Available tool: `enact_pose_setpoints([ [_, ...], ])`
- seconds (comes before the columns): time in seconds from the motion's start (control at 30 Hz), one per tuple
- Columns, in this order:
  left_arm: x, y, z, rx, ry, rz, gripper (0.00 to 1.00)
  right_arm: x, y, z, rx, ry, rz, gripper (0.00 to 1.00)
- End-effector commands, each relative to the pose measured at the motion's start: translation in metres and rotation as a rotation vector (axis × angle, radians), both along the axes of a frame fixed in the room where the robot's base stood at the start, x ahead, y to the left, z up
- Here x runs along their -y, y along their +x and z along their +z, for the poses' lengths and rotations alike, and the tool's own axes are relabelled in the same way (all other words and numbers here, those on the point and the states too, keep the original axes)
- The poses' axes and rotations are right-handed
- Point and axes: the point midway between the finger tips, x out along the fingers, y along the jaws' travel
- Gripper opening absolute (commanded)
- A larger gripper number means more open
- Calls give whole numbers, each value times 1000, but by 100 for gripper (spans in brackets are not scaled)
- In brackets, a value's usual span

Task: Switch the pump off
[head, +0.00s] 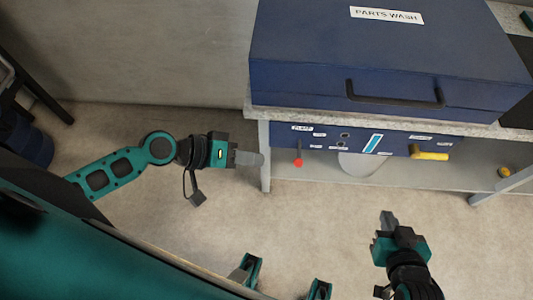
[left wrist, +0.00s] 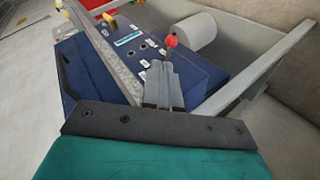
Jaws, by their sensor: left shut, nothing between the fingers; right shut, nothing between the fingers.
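The blue parts wash unit (head: 390,55) sits on a bench, its lid down with a dark handle. Below it is a blue control panel (head: 345,137) with small white labels, one seemingly reading PUMP at the left. A red-tipped switch lever (head: 298,161) hangs under that label; its red knob also shows in the left wrist view (left wrist: 171,41). My left gripper (head: 262,158) is shut and empty, its tips just left of the lever in the head view. In the left wrist view the fingers (left wrist: 163,82) point at the red knob; contact cannot be told. My right gripper (head: 388,218) is shut and empty, below the panel.
A yellow handle (head: 430,156) sticks out at the panel's right. A bench leg (head: 265,160) stands beside my left fingertips. A white round container (head: 362,164) is under the bench. Open floor (head: 320,220) lies in front.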

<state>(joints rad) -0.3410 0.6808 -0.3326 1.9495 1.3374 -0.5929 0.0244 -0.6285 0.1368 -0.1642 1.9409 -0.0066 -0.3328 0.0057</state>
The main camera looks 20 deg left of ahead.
Motion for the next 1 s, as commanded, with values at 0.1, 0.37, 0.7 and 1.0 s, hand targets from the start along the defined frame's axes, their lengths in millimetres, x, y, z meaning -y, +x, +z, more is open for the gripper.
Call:
enact_pose_setpoints([
  [0.1,-16,-15,9,-2,2,-1,0,1,0,-3,-2,-4,1,0],
  [0.37,-32,-27,20,1,0,1,0,2,0,-4,-4,-6,3,0],
  [0.7,-34,-29,22,0,-1,1,0,2,1,-3,-2,-7,2,0],
  [1.0,-34,-29,22,2,-1,1,0,2,2,-2,2,-8,3,0],
])
